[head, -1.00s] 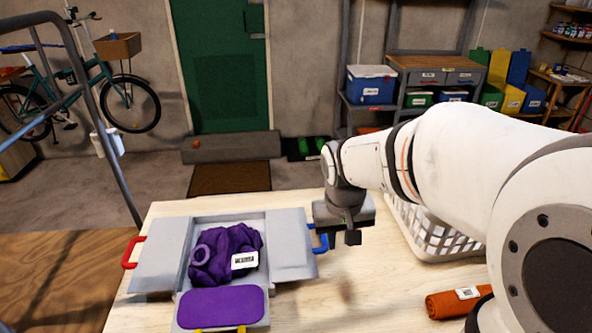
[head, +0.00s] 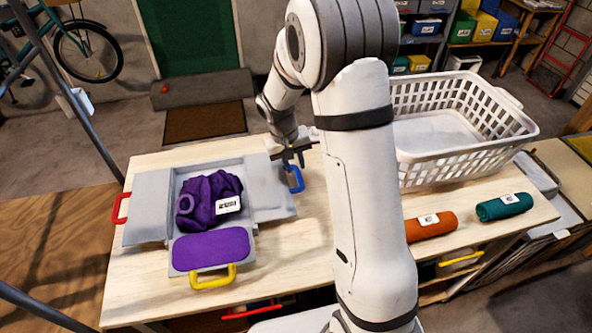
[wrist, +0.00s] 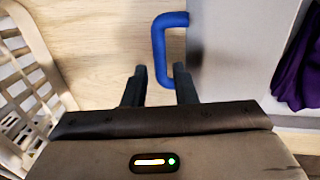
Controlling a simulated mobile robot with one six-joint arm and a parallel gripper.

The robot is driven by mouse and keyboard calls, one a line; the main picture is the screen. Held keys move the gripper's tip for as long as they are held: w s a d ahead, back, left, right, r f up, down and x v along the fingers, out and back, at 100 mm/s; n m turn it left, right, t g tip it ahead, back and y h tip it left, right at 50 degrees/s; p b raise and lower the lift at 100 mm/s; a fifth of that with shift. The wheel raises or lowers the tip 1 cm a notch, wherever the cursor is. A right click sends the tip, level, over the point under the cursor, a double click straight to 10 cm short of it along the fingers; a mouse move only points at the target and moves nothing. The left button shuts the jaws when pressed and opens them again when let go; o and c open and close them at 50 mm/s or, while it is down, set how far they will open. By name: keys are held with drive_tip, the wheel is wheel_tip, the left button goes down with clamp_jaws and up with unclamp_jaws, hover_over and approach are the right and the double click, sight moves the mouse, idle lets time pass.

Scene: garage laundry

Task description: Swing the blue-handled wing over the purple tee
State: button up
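The purple tee (head: 207,200) lies bunched, with a white label, in the middle of a grey folding board. The blue-handled wing (head: 268,188) lies open and flat on the right of the tee. Its blue handle (head: 296,180) sticks out from the wing's right edge, and also shows in the wrist view (wrist: 159,45). My gripper (head: 294,160) is at this handle. In the wrist view my gripper (wrist: 160,88) is open, its fingertips on either side of the handle's near end. I cannot tell whether they touch it. A strip of the tee (wrist: 298,65) shows at the right.
The red-handled wing (head: 149,205) lies open at left; the purple-padded flap (head: 211,249) with yellow handle (head: 214,278) lies at front. A white basket (head: 455,120) stands right of my arm. Orange (head: 431,226) and teal (head: 504,207) rolls lie at the table's right.

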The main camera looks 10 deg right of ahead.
sight(299, 176)
drive_tip(key=shift+x, duration=2.2)
drive_tip(key=shift+c, duration=0.4)
clamp_jaws()
